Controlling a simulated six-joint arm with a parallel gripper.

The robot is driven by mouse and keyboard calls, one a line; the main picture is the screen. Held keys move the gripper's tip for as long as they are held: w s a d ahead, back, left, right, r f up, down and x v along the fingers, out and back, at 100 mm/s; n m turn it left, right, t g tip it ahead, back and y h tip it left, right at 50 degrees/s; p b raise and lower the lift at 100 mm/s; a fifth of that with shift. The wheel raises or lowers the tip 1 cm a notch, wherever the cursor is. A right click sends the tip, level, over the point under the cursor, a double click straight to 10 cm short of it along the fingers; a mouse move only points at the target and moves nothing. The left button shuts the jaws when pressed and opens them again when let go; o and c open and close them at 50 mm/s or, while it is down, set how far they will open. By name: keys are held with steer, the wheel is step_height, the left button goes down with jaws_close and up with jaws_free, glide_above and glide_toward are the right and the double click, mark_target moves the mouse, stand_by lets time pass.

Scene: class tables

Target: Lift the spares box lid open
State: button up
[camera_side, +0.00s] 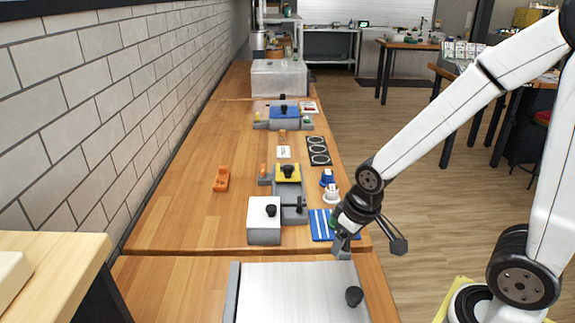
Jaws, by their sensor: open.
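Several lidded items with dark knobs stand in view, and no label shows which is the spares box. A small grey box with a white lid and black knob (264,218) stands mid-table, its lid shut. A broad flat silver panel with a black knob (290,290) lies nearest the camera, partly cut off by the frame. A large pale grey box (279,80) stands at the far end. My gripper (342,246) points down at the right edge of the wooden table, right of the white-lidded box and just beyond the silver panel. It is open; nothing shows between its fingers.
A blue-and-white striped mat (320,225) lies beside my gripper. A grey fixture with a yellow top (287,173), an orange holder (221,180) and a black strip with rings (318,151) are farther back. A brick wall bounds the left.

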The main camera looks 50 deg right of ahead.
mark_target(271, 207)
steer(key=w+r+m+g, duration=0.1)
steer(key=w, duration=0.6)
steer(key=w+r+m, duration=0.1)
steer(key=w+m, duration=0.1)
steer(key=w, duration=0.6)
steer(key=w+r+m+g, duration=0.1)
steer(key=w, duration=0.6)
steer(key=shift+w+d+r+m+g, duration=0.3)
steer(key=shift+d, duration=0.05)
steer(key=shift+f, duration=3.9)
jaws_close()
